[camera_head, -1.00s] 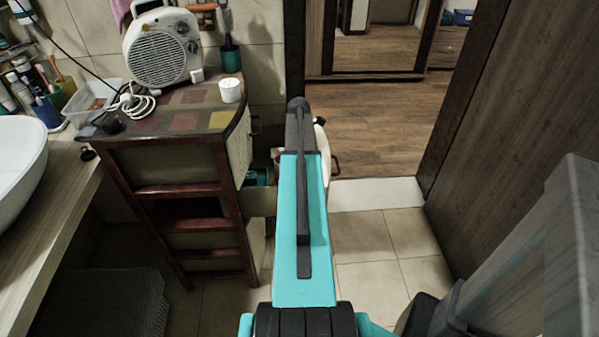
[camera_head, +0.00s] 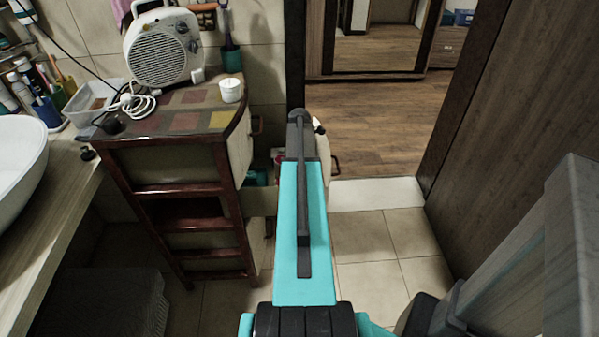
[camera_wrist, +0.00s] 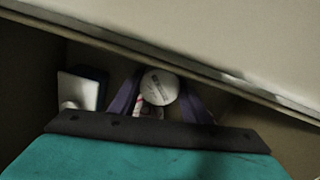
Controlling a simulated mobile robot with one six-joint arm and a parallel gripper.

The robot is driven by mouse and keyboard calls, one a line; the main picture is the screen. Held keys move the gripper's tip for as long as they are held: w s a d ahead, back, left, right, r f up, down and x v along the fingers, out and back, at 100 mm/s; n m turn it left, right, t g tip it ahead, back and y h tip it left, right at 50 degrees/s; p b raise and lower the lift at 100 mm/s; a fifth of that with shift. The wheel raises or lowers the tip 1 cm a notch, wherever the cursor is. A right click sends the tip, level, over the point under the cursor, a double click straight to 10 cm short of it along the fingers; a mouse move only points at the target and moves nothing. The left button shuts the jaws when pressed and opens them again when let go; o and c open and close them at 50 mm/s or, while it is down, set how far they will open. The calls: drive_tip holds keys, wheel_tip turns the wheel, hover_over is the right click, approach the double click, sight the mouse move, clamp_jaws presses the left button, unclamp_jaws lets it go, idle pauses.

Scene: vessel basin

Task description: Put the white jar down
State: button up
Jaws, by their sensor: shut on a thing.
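The white jar (camera_wrist: 161,84) shows in the wrist view as a round pale top with faint print. My gripper (camera_wrist: 160,96) has its two purple fingers on either side of it and is shut on it. The jar's lower part is mostly hidden, and I cannot tell whether it touches a surface beneath. Around it is a dim, walled space like an open drawer (camera_head: 262,202). In the head view my arm hides the gripper and the jar.
A white and blue object (camera_wrist: 78,88) lies left of the fingers, and a pale slanting panel (camera_wrist: 230,45) runs close above. A wooden cabinet (camera_head: 185,190) carries a fan heater (camera_head: 160,48) and a small white container (camera_head: 231,90). Tiled floor (camera_head: 400,235) is clear to the right.

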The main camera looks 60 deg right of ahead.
drive_tip(key=o, duration=1.2)
drive_tip(key=shift+f, duration=0.1)
drive_tip(key=shift+r, duration=6.15)
